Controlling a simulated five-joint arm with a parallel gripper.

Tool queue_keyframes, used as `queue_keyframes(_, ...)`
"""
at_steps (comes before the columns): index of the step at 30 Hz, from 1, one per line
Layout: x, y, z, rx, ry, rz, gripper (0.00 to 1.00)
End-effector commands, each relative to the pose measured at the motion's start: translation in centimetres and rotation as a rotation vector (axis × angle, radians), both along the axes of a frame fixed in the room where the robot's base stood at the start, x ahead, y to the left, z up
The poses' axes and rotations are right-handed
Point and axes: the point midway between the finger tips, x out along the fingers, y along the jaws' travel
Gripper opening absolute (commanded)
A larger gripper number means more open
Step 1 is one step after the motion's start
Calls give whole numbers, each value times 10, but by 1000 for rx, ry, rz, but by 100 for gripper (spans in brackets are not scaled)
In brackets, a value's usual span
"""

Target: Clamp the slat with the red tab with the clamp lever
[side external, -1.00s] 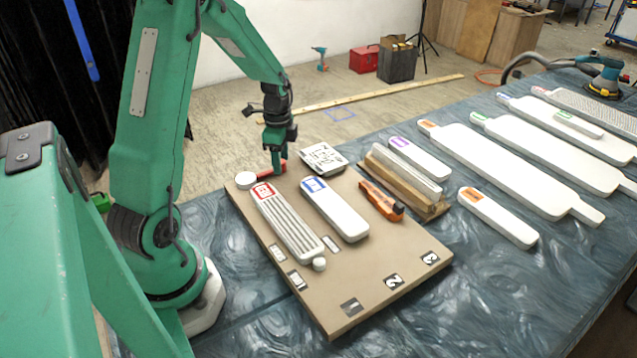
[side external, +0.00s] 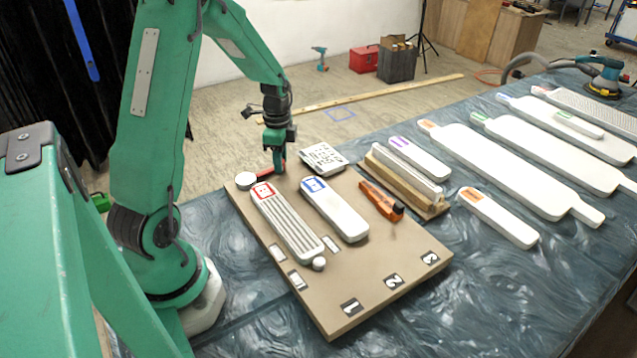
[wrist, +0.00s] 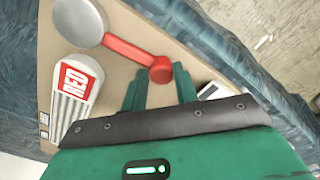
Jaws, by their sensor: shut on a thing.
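The slat with the red tab (side external: 287,225) is white and grooved, and lies on the left of the tan board. Its red tab (side external: 262,192) is at the far end; the wrist view shows this tab too (wrist: 75,78). The clamp lever is a red arm (wrist: 128,52) running from a round grey pivot (wrist: 80,22), beside that far end. In the wrist view the arm points away from the slat, not across it. My gripper (side external: 279,170) is low over the board's far edge, shut on the lever's red end knob. Its fingers (wrist: 160,88) stand either side of the knob.
A slat with a blue tab (side external: 335,212) lies right of the red-tab slat. A small knob (side external: 319,264) stands at the slat's near end. More white slats (side external: 500,217) lie right.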

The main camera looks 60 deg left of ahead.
Motion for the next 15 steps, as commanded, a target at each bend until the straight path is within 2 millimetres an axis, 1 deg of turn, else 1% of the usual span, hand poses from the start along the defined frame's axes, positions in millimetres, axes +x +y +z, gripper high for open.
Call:
queue_keyframes(8,-2,15,1,2,-3,140,0)
queue_keyframes(15,-8,31,1,2,-4,340,0)
